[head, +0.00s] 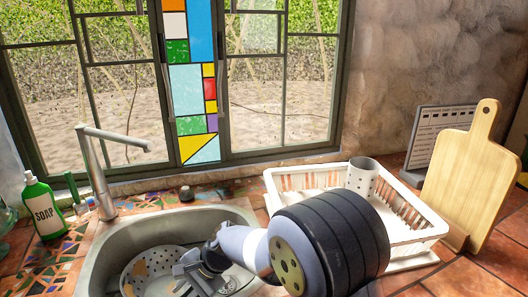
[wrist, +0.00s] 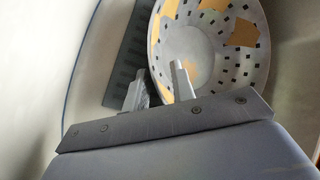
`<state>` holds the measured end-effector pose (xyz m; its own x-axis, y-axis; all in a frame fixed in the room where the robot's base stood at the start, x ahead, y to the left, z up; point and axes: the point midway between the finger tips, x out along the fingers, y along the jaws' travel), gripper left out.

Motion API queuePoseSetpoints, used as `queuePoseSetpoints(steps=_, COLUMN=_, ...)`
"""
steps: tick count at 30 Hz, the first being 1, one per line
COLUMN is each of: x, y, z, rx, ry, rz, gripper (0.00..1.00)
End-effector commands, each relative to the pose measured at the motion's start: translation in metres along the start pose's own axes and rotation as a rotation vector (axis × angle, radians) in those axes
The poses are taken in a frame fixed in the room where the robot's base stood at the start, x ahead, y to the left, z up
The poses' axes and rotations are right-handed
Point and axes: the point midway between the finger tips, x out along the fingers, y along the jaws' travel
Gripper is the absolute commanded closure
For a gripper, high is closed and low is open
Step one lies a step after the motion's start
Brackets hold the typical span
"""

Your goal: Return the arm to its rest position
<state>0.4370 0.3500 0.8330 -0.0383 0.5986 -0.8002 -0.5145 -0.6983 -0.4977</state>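My gripper (wrist: 158,84) is open, with a gap between its two fingers. It also shows in the head view (head: 184,272), down inside the sink (head: 245,215). A white dish (wrist: 254,42) with black square spots and yellow patches lies just past the fingertips. In the wrist view its rim passes between the fingers; I cannot tell whether they touch it. The dish also shows at the left of the sink in the head view (head: 140,272). My arm reaches in from the front right and hides part of the sink and of the dish rack.
A white dish rack (head: 279,182) holding a perforated cup (head: 361,176) stands right of the sink. A wooden board (head: 462,185) and a dark printed panel (head: 425,135) stand at the far right. A tap (head: 97,170) and a soap bottle (head: 42,208) are at the left.

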Motion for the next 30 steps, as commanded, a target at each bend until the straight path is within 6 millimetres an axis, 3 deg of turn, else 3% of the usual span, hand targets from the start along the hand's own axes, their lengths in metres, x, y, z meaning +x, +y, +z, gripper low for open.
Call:
queuePoseSetpoints(steps=5, x=0.036, y=0.004, z=-0.002, rx=-0.001, ry=0.0, rz=0.001, gripper=0.76)
queuePoseSetpoints(steps=6, x=0.023, y=-0.005, z=0.002, rx=-0.004, ry=0.002, rz=-0.004, gripper=0.76)
queuePoseSetpoints(steps=12, x=0.005, y=-0.015, z=0.01, rx=-0.002, ry=0.0, rz=-0.002, gripper=0.76)
queuePoseSetpoints(steps=30, x=-0.004, y=-0.018, z=0.01, rx=-0.003, ry=0.007, rz=-0.006, gripper=0.76)
